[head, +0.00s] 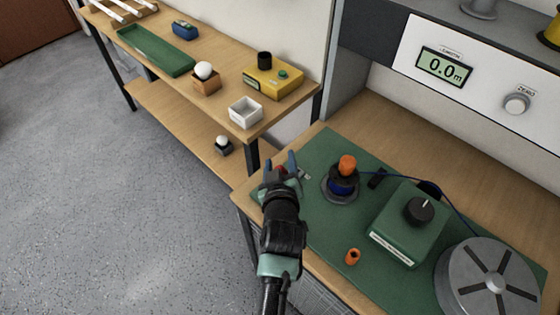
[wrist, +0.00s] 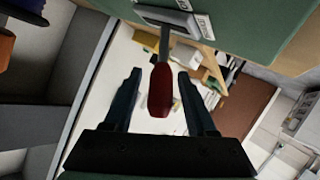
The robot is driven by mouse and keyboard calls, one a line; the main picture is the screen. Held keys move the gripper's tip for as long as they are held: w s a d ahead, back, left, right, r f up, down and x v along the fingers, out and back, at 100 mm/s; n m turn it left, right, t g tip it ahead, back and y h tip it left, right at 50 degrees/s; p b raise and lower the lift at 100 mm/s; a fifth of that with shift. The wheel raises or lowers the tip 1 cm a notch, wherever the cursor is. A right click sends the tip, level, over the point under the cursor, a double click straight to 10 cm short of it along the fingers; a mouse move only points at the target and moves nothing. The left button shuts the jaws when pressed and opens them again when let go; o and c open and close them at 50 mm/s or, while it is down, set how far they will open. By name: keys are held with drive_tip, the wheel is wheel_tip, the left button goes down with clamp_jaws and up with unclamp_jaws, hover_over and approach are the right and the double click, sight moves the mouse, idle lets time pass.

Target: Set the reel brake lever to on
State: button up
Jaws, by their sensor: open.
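The brake lever shows in the wrist view as a grey metal shaft with a red grip (wrist: 160,92), coming out of a light grey plate (wrist: 170,18) with white labels that I cannot read. My gripper (wrist: 160,76) is open, with one dark finger on each side of the red grip and a visible gap on both sides. In the head view my gripper (head: 279,166) is at the left edge of the green mat, and a bit of red shows between its fingers. The lever's plate is partly hidden there. The reel (head: 343,187), with blue wire and an orange top, stands just right of it.
On the green mat (head: 318,150) are a green box with a black knob (head: 393,232), an orange cap (head: 352,257) and a grey slotted disc (head: 464,280). A blue wire runs from the reel toward the disc. A side shelf (head: 225,112) stands at the left.

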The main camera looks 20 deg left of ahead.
clamp_jaws()
idle(1.3)
